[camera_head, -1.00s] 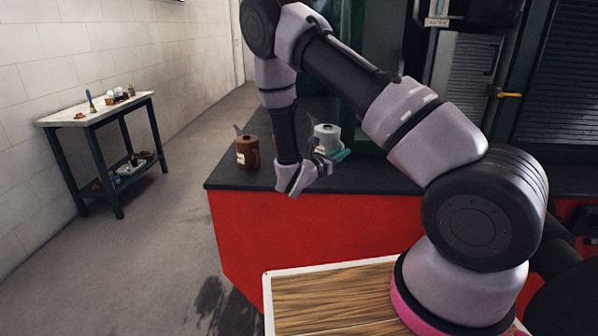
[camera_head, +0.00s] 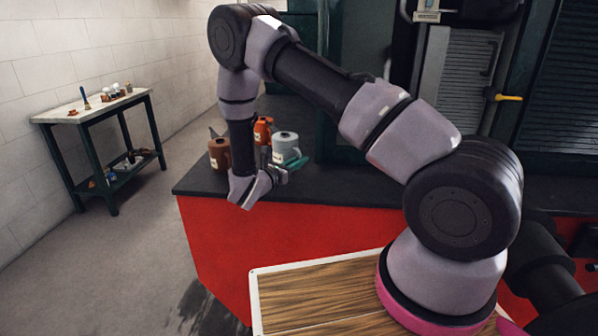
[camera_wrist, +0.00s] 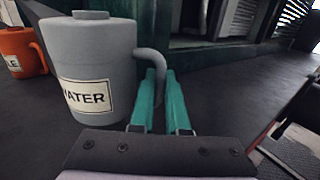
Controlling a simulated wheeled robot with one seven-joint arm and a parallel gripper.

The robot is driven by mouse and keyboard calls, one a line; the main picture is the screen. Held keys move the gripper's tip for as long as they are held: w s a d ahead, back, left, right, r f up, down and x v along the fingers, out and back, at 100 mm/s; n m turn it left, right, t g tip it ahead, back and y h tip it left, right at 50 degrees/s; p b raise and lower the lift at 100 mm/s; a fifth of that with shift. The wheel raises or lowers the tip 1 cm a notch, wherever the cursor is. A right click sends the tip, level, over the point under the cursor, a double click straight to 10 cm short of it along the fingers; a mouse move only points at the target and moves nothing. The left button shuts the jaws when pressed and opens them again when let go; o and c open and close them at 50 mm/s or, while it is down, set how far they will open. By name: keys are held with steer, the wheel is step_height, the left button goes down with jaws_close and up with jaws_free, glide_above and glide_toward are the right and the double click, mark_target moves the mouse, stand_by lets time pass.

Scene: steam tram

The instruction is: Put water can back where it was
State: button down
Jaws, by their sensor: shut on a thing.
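The water can (camera_head: 286,143) is a grey can with a lid and a curved handle, on or just over the dark counter top. In the wrist view the can (camera_wrist: 93,60) is upright, and its label reads "WATER". My gripper (camera_head: 297,162) is at the can's right side. In the wrist view its teal fingers (camera_wrist: 161,76) are closed on the lower part of the can's handle, which they partly hide. Whether the can's base touches the counter is hard to tell.
A brown can (camera_head: 218,154) stands left of the water can, partly behind my arm. An orange can (camera_head: 262,130) stands behind them and also shows in the wrist view (camera_wrist: 20,52). The counter (camera_head: 350,188) is clear to the right. A side table (camera_head: 60,113) holds small items.

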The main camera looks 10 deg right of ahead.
steer(key=shift+f, duration=1.8)
steer(key=shift+f, duration=0.1)
steer(key=c, duration=0.9)
jaws_free()
